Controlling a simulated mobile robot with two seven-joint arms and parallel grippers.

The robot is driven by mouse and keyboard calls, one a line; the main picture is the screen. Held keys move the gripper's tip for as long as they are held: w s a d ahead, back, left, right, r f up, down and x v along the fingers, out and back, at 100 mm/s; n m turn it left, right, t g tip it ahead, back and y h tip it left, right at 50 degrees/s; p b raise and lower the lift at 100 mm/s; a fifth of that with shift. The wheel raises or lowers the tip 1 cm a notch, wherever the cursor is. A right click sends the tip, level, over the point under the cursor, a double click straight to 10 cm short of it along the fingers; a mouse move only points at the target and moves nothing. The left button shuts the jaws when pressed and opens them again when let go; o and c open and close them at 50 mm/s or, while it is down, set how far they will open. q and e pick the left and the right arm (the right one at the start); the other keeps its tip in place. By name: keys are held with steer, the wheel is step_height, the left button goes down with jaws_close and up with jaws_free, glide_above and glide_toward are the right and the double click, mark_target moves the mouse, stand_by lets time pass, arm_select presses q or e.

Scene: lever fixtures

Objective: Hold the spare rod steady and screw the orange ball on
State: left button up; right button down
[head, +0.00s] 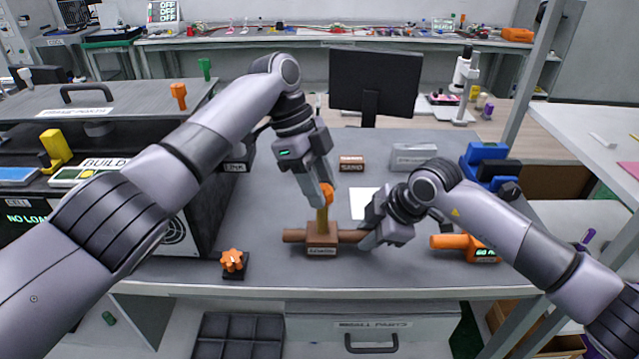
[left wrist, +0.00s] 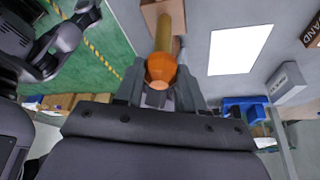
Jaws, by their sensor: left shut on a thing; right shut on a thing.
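The spare rod (head: 322,222) is a yellowish rod standing upright in a brown block (head: 321,246) on the grey table. Brown bar ends stick out to both sides of the block. The orange ball (head: 327,193) is at the top of the rod. My left gripper (head: 326,190) comes down from above and is shut on the ball. In the left wrist view the ball (left wrist: 161,71) sits between the fingers, in line with the rod (left wrist: 166,35); the contact between them is hidden. My right gripper (head: 367,237) is shut on the right end of the brown bar (head: 350,236).
An orange star-shaped knob (head: 233,260) stands near the front edge. An orange handle fixture (head: 462,244) is right of my right gripper. A dark box stands left.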

arm_select(q)
steer(key=o, duration=1.2)
steer(key=shift+r, duration=0.15)
steer(key=shift+r, duration=1.35)
